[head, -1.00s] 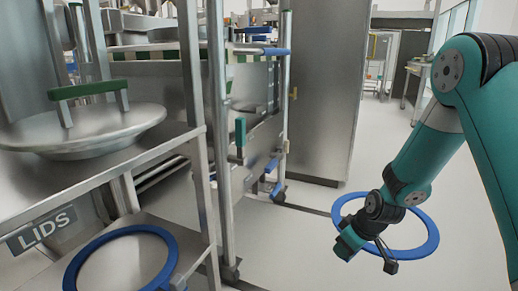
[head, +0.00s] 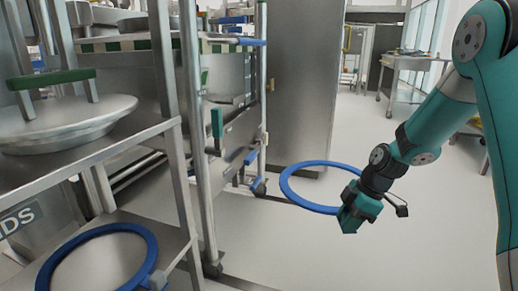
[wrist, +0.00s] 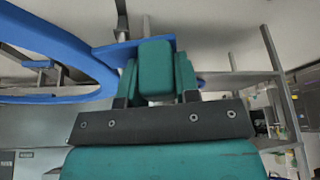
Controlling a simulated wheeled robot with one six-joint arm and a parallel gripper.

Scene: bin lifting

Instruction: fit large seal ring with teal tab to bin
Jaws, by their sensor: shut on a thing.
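The large blue seal ring (head: 300,202) is held in the air at the right of the head view, beyond and left of my gripper (head: 350,217). Its blue band (wrist: 50,38) also crosses the left of the wrist view. My gripper is shut on a teal block, which looks like the ring's tab (wrist: 155,68), between the jaws. The ring is tilted and appears clear of the rack. I cannot tell which vessel in view is the bin; a steel vessel (head: 228,78) on the rack behind the posts is partly hidden.
A second blue ring (head: 152,250) lies on the lower shelf at the left. A steel lid with a green handle (head: 50,80) rests on the shelf above. Rack posts (head: 200,170) and a steel cabinet (head: 300,80) bound the left side. The floor (head: 430,220) at right is open.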

